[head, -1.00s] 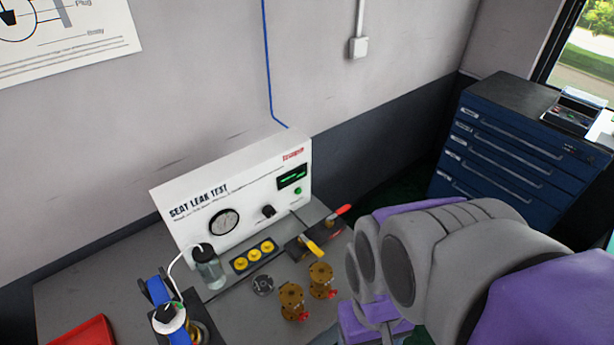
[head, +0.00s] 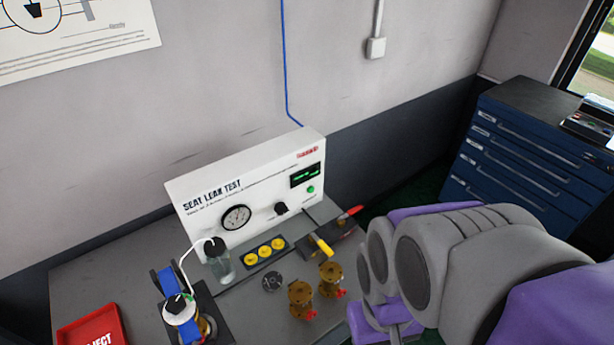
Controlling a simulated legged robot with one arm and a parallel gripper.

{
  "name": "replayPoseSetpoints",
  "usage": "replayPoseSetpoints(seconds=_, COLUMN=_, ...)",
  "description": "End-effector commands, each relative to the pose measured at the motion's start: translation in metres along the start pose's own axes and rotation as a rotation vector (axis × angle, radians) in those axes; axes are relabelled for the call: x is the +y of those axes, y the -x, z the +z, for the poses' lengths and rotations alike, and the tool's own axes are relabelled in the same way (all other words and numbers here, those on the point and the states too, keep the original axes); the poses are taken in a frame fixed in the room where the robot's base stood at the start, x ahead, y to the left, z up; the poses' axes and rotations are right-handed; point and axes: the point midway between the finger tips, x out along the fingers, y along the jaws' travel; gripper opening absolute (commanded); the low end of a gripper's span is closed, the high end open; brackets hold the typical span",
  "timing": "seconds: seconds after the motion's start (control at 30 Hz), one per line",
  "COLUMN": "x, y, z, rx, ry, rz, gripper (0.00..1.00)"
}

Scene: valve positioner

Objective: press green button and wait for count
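The white seat leak test panel (head: 260,195) stands at the back of the grey bench. Its small green button (head: 310,189) is at the right side of the panel, just below a dark display (head: 306,175) with green digits too small to read. A round gauge (head: 236,217) and a black knob (head: 281,208) are to the left of the button. My grey and purple arm fills the lower right, in front of the bench and well to the right of the button. My gripper's fingertips cannot be made out, and nothing is seen touching the button.
Brass valve bodies (head: 301,299) stand at the bench front. A lever with a yellow handle (head: 321,245) and one with a red handle lie below the button. A clear bottle (head: 218,262), a blue clamp fixture and a red tray (head: 92,328) are left. A blue drawer cabinet (head: 525,150) stands right.

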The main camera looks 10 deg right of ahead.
Motion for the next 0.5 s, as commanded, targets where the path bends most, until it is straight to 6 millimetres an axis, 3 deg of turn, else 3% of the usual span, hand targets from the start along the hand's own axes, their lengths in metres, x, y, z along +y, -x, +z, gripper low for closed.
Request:
replayPoseSetpoints(seconds=0.37, x=0.0, y=0.0, z=0.0, rx=0.0, ry=0.0, rz=0.0, gripper=0.01)
replayPoseSetpoints(seconds=0.5, x=0.0, y=0.0001, z=0.0, rx=0.0, ry=0.0, rz=0.0, gripper=0.0)
